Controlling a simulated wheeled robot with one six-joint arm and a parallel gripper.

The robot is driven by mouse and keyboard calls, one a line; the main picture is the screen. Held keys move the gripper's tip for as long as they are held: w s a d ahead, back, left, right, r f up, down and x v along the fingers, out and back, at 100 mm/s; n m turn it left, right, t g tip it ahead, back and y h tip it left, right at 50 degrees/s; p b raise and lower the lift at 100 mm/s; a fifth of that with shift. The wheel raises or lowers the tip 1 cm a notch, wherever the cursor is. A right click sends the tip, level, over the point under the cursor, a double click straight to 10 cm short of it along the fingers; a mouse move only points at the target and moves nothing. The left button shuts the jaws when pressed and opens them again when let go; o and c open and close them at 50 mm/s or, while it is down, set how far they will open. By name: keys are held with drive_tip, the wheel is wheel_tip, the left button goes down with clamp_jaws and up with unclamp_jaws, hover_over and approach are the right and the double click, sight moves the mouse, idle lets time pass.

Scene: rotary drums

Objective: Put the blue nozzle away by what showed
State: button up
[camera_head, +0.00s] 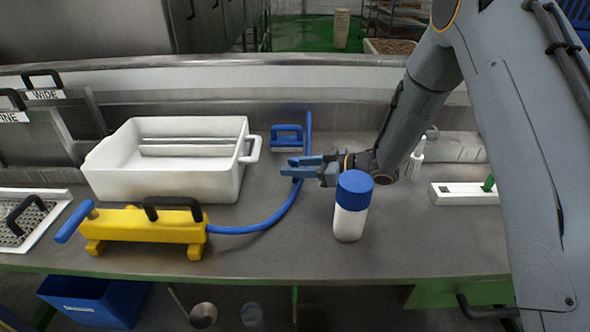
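I cannot clearly single out a blue nozzle. A blue hose (270,221) runs from the yellow unit (150,226), curves up behind my gripper and ends upright near the back of the bench. My gripper (287,167) reaches in from the right above the bench, near the hose. Its two blue-grey fingers point left with a gap between them, and I see nothing clearly held. A white block (458,196) at the right has a green piece (488,183) standing in it. Two grey panels at the left carry labels, one "WIDE" (46,94) and one partly cut off, ending in "INE" (12,117).
A white tub (103,160) stands behind the yellow unit. A blue handled block (287,139) is at the back. A blue-capped white bottle (350,222) stands in front of my gripper. A small white bottle (416,160) is behind my wrist. The front right bench is clear.

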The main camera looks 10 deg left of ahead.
sight(292, 164)
drive_tip(key=shift+p+x, duration=0.6)
drive_tip(key=shift+x, duration=1.3)
drive_tip(key=shift+w+r, duration=0.1)
drive_tip(key=shift+w, duration=0.05)
clamp_jaws()
drive_tip(key=shift+r, duration=0.2)
